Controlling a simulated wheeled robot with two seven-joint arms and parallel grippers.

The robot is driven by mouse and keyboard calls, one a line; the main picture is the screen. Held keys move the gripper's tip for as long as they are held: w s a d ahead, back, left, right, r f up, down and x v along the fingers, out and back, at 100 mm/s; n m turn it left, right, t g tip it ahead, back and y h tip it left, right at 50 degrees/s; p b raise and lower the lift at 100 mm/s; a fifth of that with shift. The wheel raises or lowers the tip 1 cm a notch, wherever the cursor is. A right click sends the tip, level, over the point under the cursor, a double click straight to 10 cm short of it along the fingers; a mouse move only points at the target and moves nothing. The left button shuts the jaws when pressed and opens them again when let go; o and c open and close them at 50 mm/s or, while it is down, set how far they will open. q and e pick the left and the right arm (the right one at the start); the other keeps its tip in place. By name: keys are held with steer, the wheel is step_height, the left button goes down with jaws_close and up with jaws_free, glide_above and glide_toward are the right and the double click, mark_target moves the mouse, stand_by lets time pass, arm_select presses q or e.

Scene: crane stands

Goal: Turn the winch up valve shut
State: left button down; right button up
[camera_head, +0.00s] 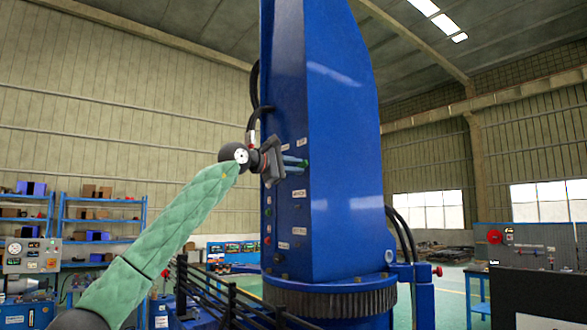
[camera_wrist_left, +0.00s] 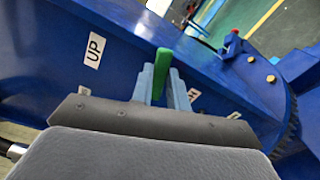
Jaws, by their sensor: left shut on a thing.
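The winch up valve shows as a green handle (camera_wrist_left: 163,72) in the left wrist view, beside a white label reading UP (camera_wrist_left: 95,50) on the blue crane column. My left gripper (camera_wrist_left: 162,85) is shut on this green handle, one finger on each side of it. In the head view the left gripper (camera_head: 299,164) is at the column's panel, with a bit of the green handle (camera_head: 306,163) at its fingertips. The valve's base is hidden behind the gripper. My right gripper is not in view.
The blue crane column (camera_head: 340,150) stands on a toothed ring (camera_head: 335,298), with more labels and small knobs below the gripper. Dark railings (camera_head: 215,300) stand at the lower left. Shelves (camera_head: 100,220) are at the back left. A dark cabinet (camera_head: 535,295) is at the right.

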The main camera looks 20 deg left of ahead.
arm_select(q)
steer(key=m, duration=0.1)
steer(key=f+m, duration=0.1)
steer(key=m, duration=0.1)
steer(key=shift+m+b, duration=0.3)
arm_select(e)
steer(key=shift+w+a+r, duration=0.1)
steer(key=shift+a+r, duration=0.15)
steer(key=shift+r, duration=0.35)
arm_select(q)
steer(key=shift+d+f, duration=0.1)
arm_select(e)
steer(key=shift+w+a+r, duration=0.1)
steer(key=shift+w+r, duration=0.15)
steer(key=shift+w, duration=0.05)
arm_select(q)
steer(key=c, duration=1.4)
jaws_free()
steer(key=shift+o, duration=0.2)
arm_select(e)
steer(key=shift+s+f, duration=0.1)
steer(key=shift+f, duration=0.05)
arm_select(q)
steer(key=shift+s, duration=0.1)
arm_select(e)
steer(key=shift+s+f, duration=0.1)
